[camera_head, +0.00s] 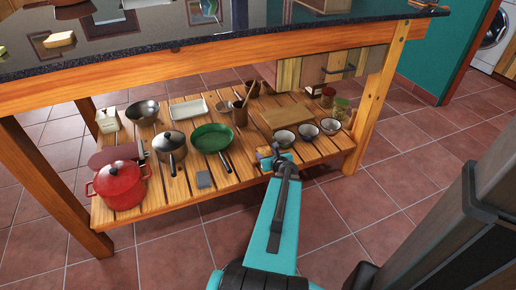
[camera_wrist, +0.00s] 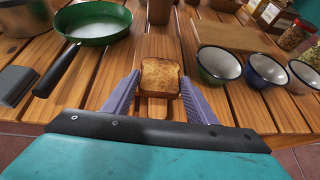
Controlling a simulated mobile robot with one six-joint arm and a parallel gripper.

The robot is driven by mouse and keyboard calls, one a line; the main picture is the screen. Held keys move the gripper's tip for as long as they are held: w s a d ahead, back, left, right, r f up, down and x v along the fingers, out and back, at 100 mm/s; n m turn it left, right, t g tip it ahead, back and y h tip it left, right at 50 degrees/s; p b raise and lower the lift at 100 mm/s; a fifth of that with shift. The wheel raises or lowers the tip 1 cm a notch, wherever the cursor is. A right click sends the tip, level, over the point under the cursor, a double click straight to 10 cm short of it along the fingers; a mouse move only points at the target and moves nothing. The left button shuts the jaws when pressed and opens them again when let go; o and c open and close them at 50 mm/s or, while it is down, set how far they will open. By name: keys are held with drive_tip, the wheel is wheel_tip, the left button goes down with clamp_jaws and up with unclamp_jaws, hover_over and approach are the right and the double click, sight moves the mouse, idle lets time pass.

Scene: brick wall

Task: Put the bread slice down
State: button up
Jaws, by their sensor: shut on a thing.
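A toasted brown bread slice (camera_wrist: 160,78) is between the two purple-grey fingers of my gripper (camera_wrist: 160,92) in the wrist view. The gripper is shut on it. The slice is over the slatted wooden lower shelf (camera_wrist: 92,82) of the table, near its front edge; I cannot tell whether it touches the slats. In the head view my gripper (camera_head: 272,153) is at the front right of the shelf (camera_head: 232,187), left of the bowls, and the slice is hardly distinguishable there.
A green pan (camera_head: 211,138) and a grey block (camera_head: 204,179) are left of the gripper. Several small bowls (camera_head: 284,138) stand to the right. A cutting board (camera_head: 287,115) lies behind. The dark tabletop (camera_head: 200,35) overhangs the shelf. Bare slats show between pan and gripper.

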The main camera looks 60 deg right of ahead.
drive_tip(key=w+d, duration=0.2)
drive_tip(key=w+d+b, duration=0.1)
drive_tip(key=w+d, duration=0.1)
drive_tip(key=w, duration=0.1)
drive_tip(key=w+d+f, duration=0.1)
drive_tip(key=w+d, duration=0.1)
drive_tip(key=shift+w+d, duration=0.15)
drive_tip(key=shift+w, duration=0.2)
drive_tip(key=shift+w+d, duration=0.25)
drive_tip(key=shift+w, duration=0.05)
drive_tip(key=shift+w+d+f+b, duration=0.1)
drive_tip(key=shift+w+f+b, duration=0.05)
drive_tip(key=shift+f+b, duration=0.45)
drive_tip(key=shift+w+d+f+b, duration=0.1)
drive_tip(key=shift+f+b, duration=0.4)
drive_tip(key=shift+f, duration=0.1)
drive_tip(key=shift+f+b, duration=0.35)
drive_tip(key=shift+f, duration=0.2)
drive_tip(key=shift+f, duration=0.15)
drive_tip(key=o, duration=1.3)
